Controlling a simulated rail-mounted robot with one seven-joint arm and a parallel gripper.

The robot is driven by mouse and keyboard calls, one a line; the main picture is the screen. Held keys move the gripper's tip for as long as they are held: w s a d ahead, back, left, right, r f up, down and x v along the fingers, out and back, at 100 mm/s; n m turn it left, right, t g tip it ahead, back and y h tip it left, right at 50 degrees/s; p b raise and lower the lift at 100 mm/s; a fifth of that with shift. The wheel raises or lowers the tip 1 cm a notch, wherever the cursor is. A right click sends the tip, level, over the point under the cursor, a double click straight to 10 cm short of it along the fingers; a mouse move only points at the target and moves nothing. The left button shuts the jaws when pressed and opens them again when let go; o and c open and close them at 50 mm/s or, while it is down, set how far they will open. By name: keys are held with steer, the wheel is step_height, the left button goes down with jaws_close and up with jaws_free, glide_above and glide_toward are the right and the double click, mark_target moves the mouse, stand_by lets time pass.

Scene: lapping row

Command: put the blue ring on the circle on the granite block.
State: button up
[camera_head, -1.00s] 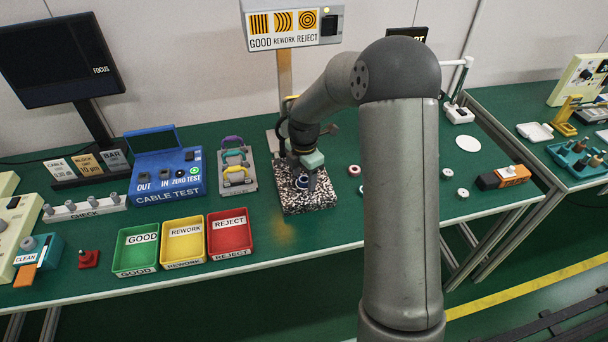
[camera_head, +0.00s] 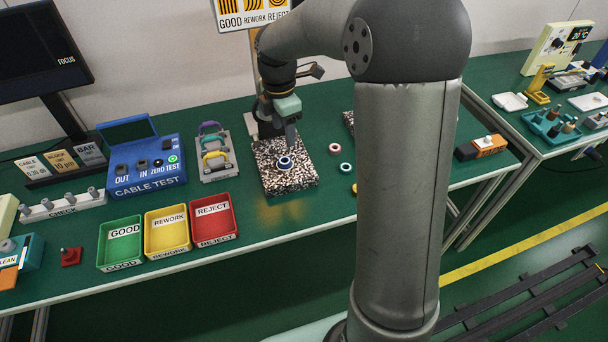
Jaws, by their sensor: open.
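The blue ring (camera_head: 285,163) lies flat on top of the speckled granite block (camera_head: 300,182), near the middle of its top face. The drawn circle cannot be made out, so I cannot tell whether the ring is centred on it. My gripper (camera_head: 279,138) is open and empty. It points down just behind and above the ring, over the rear part of the block, and appears apart from the ring.
A red-and-white ring (camera_head: 334,149) and a dark teal ring (camera_head: 346,167) lie right of the block. Green (camera_head: 121,230), yellow (camera_head: 183,235) and red (camera_head: 231,225) trays stand front left. A gauge rack (camera_head: 222,170) stands left of the block. My arm hides the bench's right middle.

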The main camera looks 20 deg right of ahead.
steer(key=s+m, duration=1.9)
steer(key=s, duration=0.8)
steer(key=shift+a+f+m, duration=0.2)
steer(key=shift+a+m, duration=0.1)
steer(key=shift+a, duration=0.05)
